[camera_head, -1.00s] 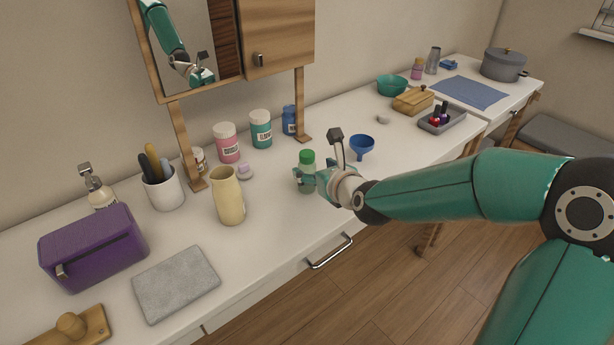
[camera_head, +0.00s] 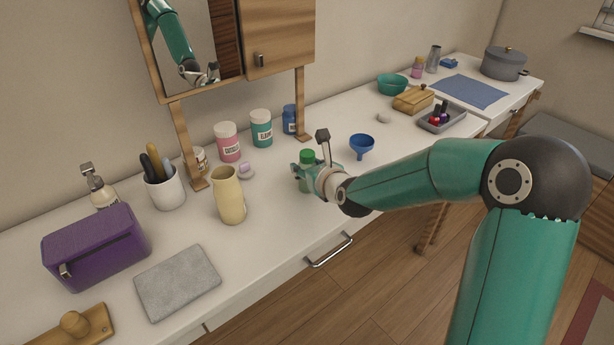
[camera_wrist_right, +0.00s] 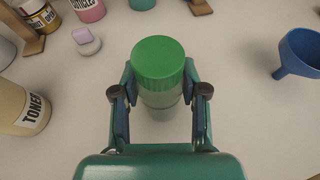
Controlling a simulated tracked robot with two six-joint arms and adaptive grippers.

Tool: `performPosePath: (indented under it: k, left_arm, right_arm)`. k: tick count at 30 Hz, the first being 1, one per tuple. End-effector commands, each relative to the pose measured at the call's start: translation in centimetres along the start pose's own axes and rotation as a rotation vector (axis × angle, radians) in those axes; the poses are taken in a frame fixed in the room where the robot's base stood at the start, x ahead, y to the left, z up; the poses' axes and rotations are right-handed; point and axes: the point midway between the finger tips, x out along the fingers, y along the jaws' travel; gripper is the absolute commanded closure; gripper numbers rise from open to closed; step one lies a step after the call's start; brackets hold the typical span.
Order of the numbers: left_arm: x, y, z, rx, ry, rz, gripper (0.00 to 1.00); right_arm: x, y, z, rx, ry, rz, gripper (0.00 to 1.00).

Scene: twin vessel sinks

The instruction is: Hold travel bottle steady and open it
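The travel bottle (camera_head: 306,172) is a small clear, greenish bottle with a green cap (camera_head: 307,156). It stands upright on the white counter near its front edge, with the cap on. My right gripper (camera_head: 304,180) reaches it low from the right, and its fingers partly hide the bottle's body in the head view. In the right wrist view, the fingers (camera_wrist_right: 160,98) lie against both sides of the bottle (camera_wrist_right: 161,100), below the green cap (camera_wrist_right: 159,60). The cap is free of the fingers. My left gripper is not in view.
A blue funnel (camera_head: 361,146) stands to the right of the bottle. A cream toner bottle (camera_head: 230,196) and a small pale lilac-topped item (camera_head: 245,170) are to the left. Pink (camera_head: 227,142) and teal (camera_head: 261,128) jars stand behind. Clear counter lies in front of the toner bottle.

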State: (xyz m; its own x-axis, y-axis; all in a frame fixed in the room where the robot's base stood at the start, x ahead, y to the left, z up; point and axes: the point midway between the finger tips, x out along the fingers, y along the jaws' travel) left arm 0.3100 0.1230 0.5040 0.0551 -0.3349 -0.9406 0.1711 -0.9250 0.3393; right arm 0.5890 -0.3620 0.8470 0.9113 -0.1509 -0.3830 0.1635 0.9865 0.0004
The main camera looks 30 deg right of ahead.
Motion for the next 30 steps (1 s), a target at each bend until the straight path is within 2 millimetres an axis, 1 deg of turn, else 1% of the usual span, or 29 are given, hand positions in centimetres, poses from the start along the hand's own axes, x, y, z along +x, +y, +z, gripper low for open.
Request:
performPosePath:
  k: [1, 3, 4, 5, 13, 19, 23, 26, 29, 30]
  left_arm:
    - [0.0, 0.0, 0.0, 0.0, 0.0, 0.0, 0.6]
    - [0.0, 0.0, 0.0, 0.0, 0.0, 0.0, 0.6]
    - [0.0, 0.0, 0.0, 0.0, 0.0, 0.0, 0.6]
    - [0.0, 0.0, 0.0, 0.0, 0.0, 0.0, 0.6]
    - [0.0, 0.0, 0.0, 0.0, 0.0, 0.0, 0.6]
    - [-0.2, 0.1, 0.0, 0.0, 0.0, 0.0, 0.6]
    - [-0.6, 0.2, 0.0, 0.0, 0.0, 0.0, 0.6]
    - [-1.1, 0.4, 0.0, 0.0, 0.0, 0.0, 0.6]
    - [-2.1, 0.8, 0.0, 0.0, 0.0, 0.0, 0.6]
    - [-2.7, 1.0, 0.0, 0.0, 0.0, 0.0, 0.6]
  right_arm:
    - [0.0, 0.0, 0.0, 0.0, 0.0, 0.0, 0.75]
    - [0.0, 0.0, 0.0, 0.0, 0.0, 0.0, 0.86]
    - [0.0, 0.0, 0.0, 0.0, 0.0, 0.0, 0.88]
    - [0.0, 0.0, 0.0, 0.0, 0.0, 0.0, 0.93]
    - [-0.1, 0.0, 0.3, 0.0, -0.001, 0.0, 0.93]
    - [-0.6, 0.0, 1.6, -0.001, -0.003, -0.001, 0.93]
    - [-1.4, 0.0, 3.6, 0.0, -0.006, 0.0, 0.93]
    - [-2.3, 0.0, 5.8, 0.001, -0.008, 0.0, 0.93]
    - [-3.5, 0.1, 8.6, 0.002, -0.007, 0.001, 0.93]
    - [-4.0, 0.1, 9.8, 0.001, -0.007, 0.001, 0.93]
